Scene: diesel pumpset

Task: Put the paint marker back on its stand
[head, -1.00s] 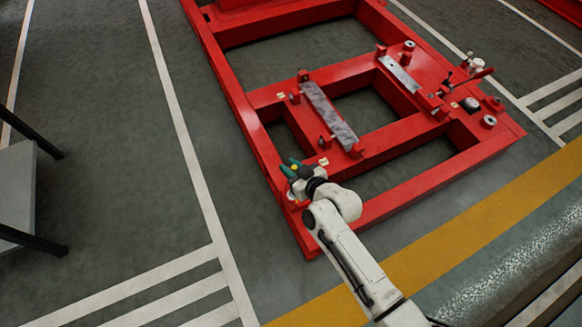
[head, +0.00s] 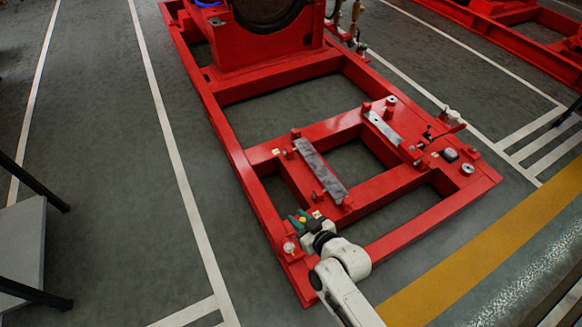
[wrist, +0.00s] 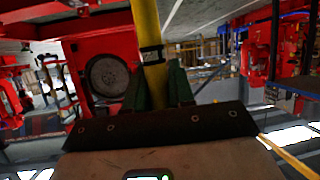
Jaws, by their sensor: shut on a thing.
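The paint marker is a yellow cylinder with a black band (wrist: 148,30) in the wrist view. My gripper (wrist: 157,88) has green fingers, shut on the marker from both sides. In the head view my gripper (head: 300,219) is over the near left corner of the red base frame, with only a speck of yellow showing between the fingers. A small pale round piece (head: 289,247) is on the frame just left of and below my gripper. I cannot tell whether it is the marker's stand.
The red frame (head: 233,150) has open gaps between its beams. A grey bar (head: 320,171) and a shorter metal plate (head: 383,128) lie on it. Small fittings (head: 467,169) stand at its right end. A grey table (head: 22,245) is at left; floor between is clear.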

